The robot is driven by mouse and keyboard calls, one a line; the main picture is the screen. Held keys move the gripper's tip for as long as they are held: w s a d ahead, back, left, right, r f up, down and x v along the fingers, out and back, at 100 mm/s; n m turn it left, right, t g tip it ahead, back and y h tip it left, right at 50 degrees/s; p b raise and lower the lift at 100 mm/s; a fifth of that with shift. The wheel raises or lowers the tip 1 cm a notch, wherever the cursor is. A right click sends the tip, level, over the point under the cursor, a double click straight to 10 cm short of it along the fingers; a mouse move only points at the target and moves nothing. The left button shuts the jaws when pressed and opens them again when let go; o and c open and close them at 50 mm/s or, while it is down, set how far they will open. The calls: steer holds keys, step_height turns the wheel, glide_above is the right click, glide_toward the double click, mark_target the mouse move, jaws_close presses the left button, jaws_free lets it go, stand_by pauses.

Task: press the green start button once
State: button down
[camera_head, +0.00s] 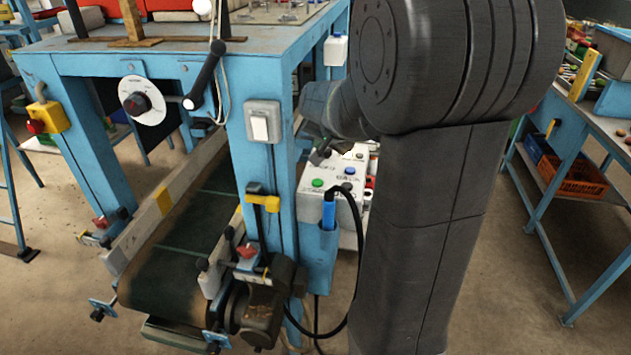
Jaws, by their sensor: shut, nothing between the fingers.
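A pale control box (338,198) is fixed on the far side of the blue machine frame, partly hidden behind my arm. A green button (317,183) shows on its left part, unobstructed. My gripper (319,157) is dark and small in the picture. It is shut and empty, just above and behind the green button in the picture. A gap to the button seems to show, but I cannot judge its depth.
A blue button (350,170) sits beside the green one. A black cable (356,230) loops below the box. A white rocker switch (262,124) is on the near post. A conveyor belt (190,245) lies left; a blue workbench (570,140) stands right.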

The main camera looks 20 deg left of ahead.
mark_target(319, 184)
step_height(319, 184, down, 9)
steer(key=b, duration=0.7)
steer(key=shift+r, duration=0.1)
stand_by(1.8)
steer(key=shift+f+b, duration=0.4)
steer(key=shift+b, duration=0.1)
